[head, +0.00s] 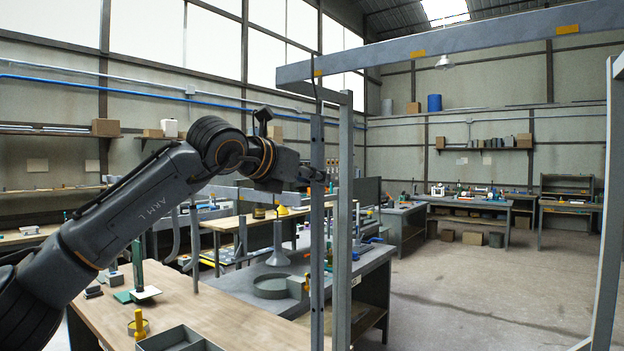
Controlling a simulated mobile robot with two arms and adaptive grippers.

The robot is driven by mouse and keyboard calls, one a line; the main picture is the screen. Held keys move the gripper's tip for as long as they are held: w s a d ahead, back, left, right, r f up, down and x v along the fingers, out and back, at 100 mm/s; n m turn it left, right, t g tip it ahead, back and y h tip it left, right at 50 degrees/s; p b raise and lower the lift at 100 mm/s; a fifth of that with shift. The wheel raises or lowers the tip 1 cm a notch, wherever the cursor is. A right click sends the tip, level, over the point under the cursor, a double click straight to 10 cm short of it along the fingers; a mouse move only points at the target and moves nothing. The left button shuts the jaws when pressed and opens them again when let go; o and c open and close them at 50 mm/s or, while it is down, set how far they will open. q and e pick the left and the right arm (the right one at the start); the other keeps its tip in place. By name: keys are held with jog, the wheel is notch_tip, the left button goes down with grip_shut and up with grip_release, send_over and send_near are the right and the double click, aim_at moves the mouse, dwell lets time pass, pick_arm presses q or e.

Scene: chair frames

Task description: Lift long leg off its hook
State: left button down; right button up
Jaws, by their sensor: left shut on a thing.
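The long leg (317,240) is a slim grey upright bar with holes in it. It hangs upright below the overhead frame, just left of a grey frame post (343,220). A thin dark hook (314,72) shows at its top; whether the leg still bears on it is too small to tell. My left gripper (318,178) reaches in from the left and is shut on the leg at about mid-height. The fingertips are small and partly hidden against the leg. My right gripper is out of view.
A grey overhead beam (470,33) with orange tags crosses the upper right, with another post (608,200) at right. A wooden bench (235,318) with a grey tray (178,339) and small parts lies below my left arm. Open concrete floor (480,290) is at right.

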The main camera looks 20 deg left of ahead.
pick_arm(q)
jog(key=shift+r+p, duration=0.55)
jog(key=shift+r, duration=0.5)
jog(key=shift+s, duration=0.15)
dwell(0.4)
jog(key=shift+s+a+b, duration=0.25)
jog(key=shift+s+b, duration=0.4)
jog(key=shift+s+a+b, duration=0.25)
jog(key=shift+s+b, duration=0.35)
jog(key=shift+s, duration=0.05)
